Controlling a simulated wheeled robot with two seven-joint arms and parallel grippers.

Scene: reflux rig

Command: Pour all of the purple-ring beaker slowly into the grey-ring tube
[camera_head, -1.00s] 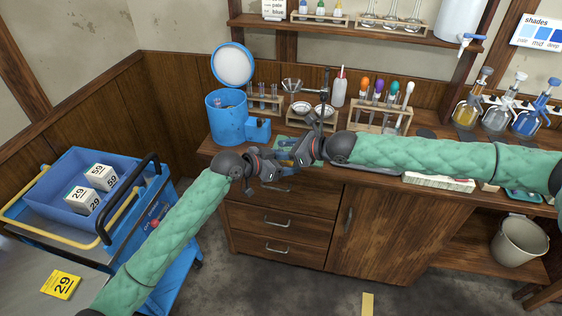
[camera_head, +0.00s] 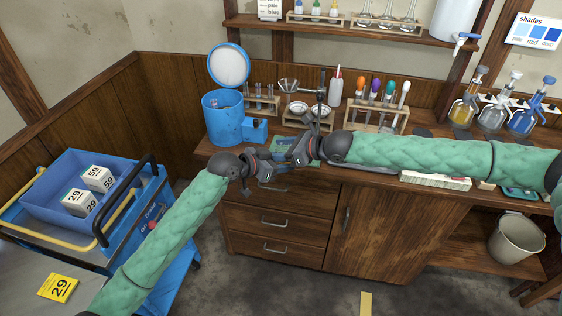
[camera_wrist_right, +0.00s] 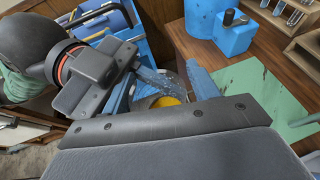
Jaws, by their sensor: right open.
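My right gripper (camera_head: 285,151) is low over the bench front, close to my left gripper (camera_head: 262,171). In the right wrist view, the blue fingers of the right gripper (camera_wrist_right: 163,90) stand apart. A small round vessel with yellow-orange contents (camera_wrist_right: 167,101) shows between and beyond them. I cannot tell whether it is the purple-ring beaker; no purple ring shows. The dark left gripper (camera_wrist_right: 122,73) is right beside the vessel, and its grip is hidden. Small tubes stand in a wooden rack (camera_head: 261,105) at the back; ring colours are too small to tell, so the grey-ring tube is not identified.
A blue bin (camera_head: 223,121) with a raised round lid stands left of the rack. A green mat (camera_wrist_right: 250,98) lies on the bench. A rack of colour-topped items (camera_head: 378,122) and a white bottle (camera_head: 335,90) stand behind the right arm. A blue cart (camera_head: 135,235) is at left.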

